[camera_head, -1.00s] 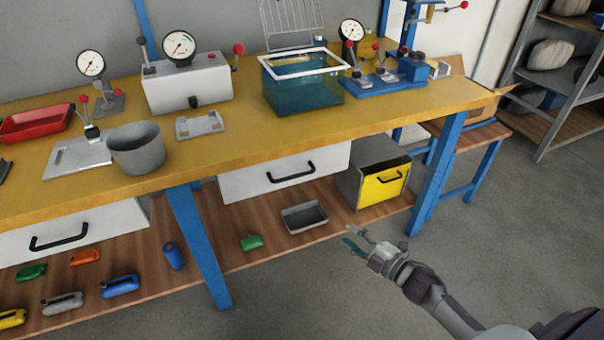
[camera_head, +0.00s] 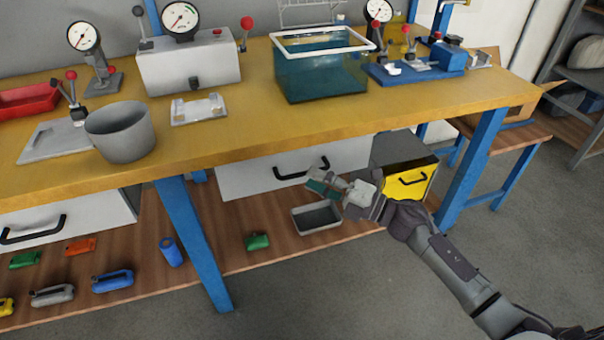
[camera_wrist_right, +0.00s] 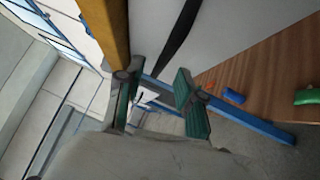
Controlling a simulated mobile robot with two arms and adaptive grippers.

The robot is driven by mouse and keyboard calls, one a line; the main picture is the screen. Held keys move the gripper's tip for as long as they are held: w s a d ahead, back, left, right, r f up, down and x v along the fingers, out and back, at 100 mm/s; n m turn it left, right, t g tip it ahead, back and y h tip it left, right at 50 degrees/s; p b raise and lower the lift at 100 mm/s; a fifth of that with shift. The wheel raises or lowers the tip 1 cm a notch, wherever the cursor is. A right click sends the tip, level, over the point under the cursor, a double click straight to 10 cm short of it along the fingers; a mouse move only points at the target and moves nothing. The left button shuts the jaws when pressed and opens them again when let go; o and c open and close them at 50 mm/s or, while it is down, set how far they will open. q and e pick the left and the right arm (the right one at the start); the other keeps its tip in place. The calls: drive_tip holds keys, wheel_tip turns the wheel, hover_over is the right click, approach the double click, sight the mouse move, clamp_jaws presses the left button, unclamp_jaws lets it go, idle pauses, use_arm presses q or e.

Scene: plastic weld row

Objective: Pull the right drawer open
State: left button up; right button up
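The right drawer (camera_head: 250,179) is the white front under the right half of the yellow workbench, with a black bar handle (camera_head: 302,169). It looks closed. My right gripper (camera_head: 316,182) is open and empty, in front of the drawer near the handle's right end. In the right wrist view its two green-padded fingers (camera_wrist_right: 158,92) stand apart. The black handle (camera_wrist_right: 178,32) runs above the gap between them against the white drawer front (camera_wrist_right: 222,38), and none of it is between the pads. My left gripper is not in view.
A grey tray (camera_head: 296,220) and a green item (camera_head: 257,242) lie on the lower wooden shelf. A yellow-fronted box (camera_head: 405,186) stands right of the drawer. Blue bench legs (camera_head: 193,240) flank this bay. The bench top (camera_head: 235,133) overhangs the drawer. Floor in front is clear.

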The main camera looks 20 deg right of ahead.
sight(302, 174)
drive_tip(key=shift+x, duration=2)
clamp_jaws()
